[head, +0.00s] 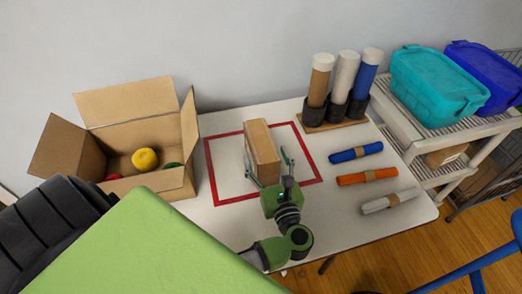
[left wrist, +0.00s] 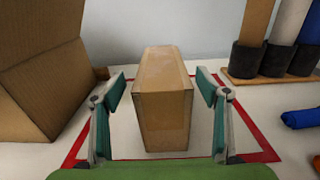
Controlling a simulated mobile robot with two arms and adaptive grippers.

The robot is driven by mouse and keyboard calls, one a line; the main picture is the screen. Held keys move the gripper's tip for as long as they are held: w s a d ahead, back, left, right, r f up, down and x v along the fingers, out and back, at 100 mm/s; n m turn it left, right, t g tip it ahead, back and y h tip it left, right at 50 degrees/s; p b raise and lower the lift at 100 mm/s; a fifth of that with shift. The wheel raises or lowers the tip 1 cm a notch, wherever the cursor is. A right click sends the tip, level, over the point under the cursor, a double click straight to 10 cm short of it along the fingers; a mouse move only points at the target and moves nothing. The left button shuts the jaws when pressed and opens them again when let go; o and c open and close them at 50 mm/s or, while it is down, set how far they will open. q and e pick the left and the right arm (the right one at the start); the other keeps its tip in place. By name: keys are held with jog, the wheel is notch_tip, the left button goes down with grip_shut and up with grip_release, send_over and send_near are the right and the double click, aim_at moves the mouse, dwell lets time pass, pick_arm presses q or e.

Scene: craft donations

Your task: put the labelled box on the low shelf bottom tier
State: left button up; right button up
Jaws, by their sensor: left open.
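A small brown cardboard box (head: 262,150) stands upright inside a red-outlined square (head: 224,201) on the white table; I cannot make out a label on it. My left gripper (head: 269,170) is open at the box's near end, with one finger toward each side. In the left wrist view the box (left wrist: 163,115) stands between the two open fingers (left wrist: 160,90), with gaps on both sides. The low white shelf (head: 410,137) is at the right, and its lower tier (head: 424,174) is partly hidden by the upper one. My right gripper is not in view.
An open carton (head: 125,184) holding balls stands left of the square. Cardboard, white and blue rolls stand in a holder (head: 328,124) behind. Blue, orange and white rolls (head: 368,177) lie at right. Teal (head: 435,90) and blue bins fill the upper shelf; a brown box (head: 443,156) sits below.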

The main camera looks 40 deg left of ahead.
aim_at(263, 145)
pick_arm(q)
jog(key=p+x, duration=0.1)
jog(key=x, duration=0.3)
jog(key=shift+w+a+f, duration=0.1)
jog(key=shift+w, duration=0.15)
grip_shut()
